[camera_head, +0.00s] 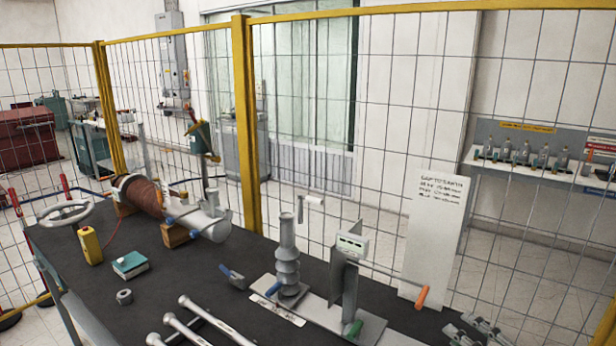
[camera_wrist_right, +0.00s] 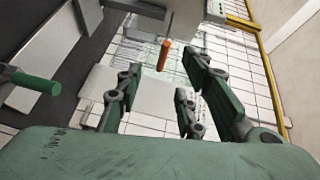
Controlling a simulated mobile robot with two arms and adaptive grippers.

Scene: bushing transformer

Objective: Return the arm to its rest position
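My right gripper (camera_head: 474,331) is at the bottom right corner of the head view, near the right end of the dark workbench (camera_head: 130,312). In the right wrist view its fingers (camera_wrist_right: 160,88) stand apart, with nothing held between them. An orange handle (camera_wrist_right: 163,55) shows beyond the fingers, apart from them. In the head view this orange handle (camera_head: 422,297) is on the end of a thin rod from an upright metal bracket (camera_head: 350,270), left of my gripper. My left gripper is not in view.
A grey ribbed bushing (camera_head: 287,262) stands on a plate beside the bracket. Metal rods (camera_head: 185,325), a nut (camera_head: 124,296), a teal box (camera_head: 130,265) and a yellow device (camera_head: 90,245) lie to the left. A wire fence with yellow posts (camera_head: 245,125) runs behind the bench.

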